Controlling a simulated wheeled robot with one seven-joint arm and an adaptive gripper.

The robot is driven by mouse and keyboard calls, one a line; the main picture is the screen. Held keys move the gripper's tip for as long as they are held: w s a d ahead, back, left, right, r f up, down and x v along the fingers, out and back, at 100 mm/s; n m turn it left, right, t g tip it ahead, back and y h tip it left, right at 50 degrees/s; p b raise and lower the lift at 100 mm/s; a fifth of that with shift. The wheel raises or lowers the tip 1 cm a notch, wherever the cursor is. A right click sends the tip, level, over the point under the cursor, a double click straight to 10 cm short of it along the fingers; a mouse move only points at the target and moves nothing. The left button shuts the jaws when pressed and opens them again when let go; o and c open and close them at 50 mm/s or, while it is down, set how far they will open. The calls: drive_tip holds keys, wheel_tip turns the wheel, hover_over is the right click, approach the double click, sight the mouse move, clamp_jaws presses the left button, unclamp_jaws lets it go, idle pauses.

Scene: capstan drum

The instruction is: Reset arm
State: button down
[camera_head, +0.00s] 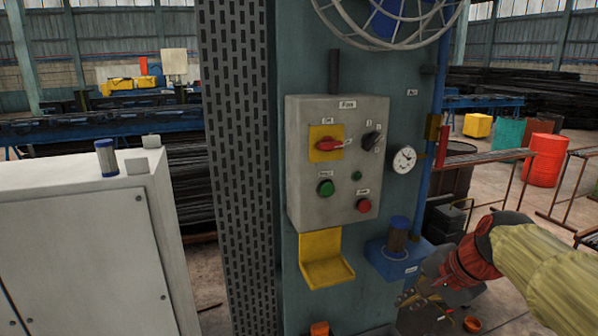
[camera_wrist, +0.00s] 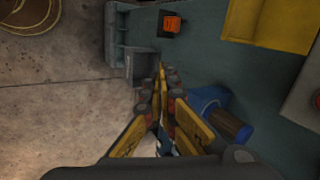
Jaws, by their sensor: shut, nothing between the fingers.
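My gripper (camera_head: 406,298) reaches in from the right in the head view, low beside the teal column. It is shut with nothing between its fingers. In the wrist view its yellow and dark fingers (camera_wrist: 161,78) come together. A blue bracket (camera_head: 397,262) on the column carries a brown drum (camera_head: 396,238), just above and left of my gripper. In the wrist view the blue bracket (camera_wrist: 209,98) and the brown drum (camera_wrist: 229,124) lie to the right of the fingers, apart from them as far as I can tell.
A grey control box (camera_head: 337,165) labelled Fan has a red switch, buttons and a knob. A gauge (camera_head: 404,160) sits beside it and a yellow tray (camera_head: 324,262) below. A white cabinet (camera_head: 75,235) stands left with a blue-ended cylinder (camera_head: 105,158) on top. Bare floor shows in the wrist view.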

drive_tip(key=s+a+f+n+h+b, duration=0.1)
drive_tip(key=s+a+f+n+b, duration=0.1)
drive_tip(key=s+f+n+b, duration=0.4)
drive_tip(key=s+a+f+n+h+b, duration=0.1)
drive_tip(key=s+f+n+b, duration=0.5)
drive_tip(key=s+f+b, duration=0.7)
wheel_tip(320, 180, down, 8)
drive_tip(key=shift+s+a+f+h, duration=0.1)
drive_tip(key=shift+s+a+h, duration=0.2)
drive_tip(key=shift+a, duration=0.45)
drive_tip(key=c, duration=2.6)
unclamp_jaws()
